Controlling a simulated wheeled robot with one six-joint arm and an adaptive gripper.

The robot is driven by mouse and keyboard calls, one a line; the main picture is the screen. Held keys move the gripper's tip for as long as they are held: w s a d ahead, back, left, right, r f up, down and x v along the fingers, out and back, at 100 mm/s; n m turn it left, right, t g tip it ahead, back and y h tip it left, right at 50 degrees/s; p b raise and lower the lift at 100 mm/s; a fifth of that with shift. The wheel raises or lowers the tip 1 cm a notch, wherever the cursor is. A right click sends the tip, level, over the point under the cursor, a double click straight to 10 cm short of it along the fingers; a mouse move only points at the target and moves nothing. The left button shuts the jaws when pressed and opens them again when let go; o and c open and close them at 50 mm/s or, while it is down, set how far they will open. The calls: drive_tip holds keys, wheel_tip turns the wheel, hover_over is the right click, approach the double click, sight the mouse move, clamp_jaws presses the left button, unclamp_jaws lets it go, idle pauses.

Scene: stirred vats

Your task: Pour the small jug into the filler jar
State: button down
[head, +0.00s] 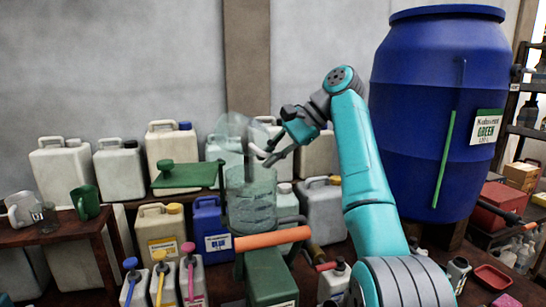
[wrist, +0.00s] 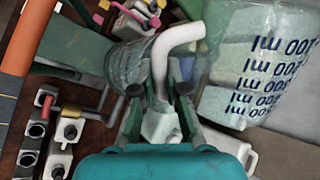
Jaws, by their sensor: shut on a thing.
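The small jug (head: 234,137) is clear, with a white handle and blue ml marks. It is held up above the filler jar and looks tilted; in the wrist view its marked wall (wrist: 262,60) fills the upper right. My gripper (head: 279,148) is shut on the jug's white handle (wrist: 172,48), to the right of the jar's top in the head view. The filler jar (head: 252,205) is a clear, greenish cylinder on a green stand. The jug and jar overlap in the head view, and I cannot make out a liquid stream.
An orange bar (head: 272,238) crosses in front of the jar. Canisters stand behind and around it, including a blue one (head: 211,228). A large blue barrel (head: 437,110) stands to the right. A green mug (head: 86,202) stands on a wooden shelf at left.

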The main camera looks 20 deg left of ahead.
idle(0.9)
idle(1.4)
drive_tip(key=shift+s+f+n+t, duration=0.15)
drive_tip(key=shift+n+t, duration=0.15)
drive_tip(key=shift+t, duration=0.6)
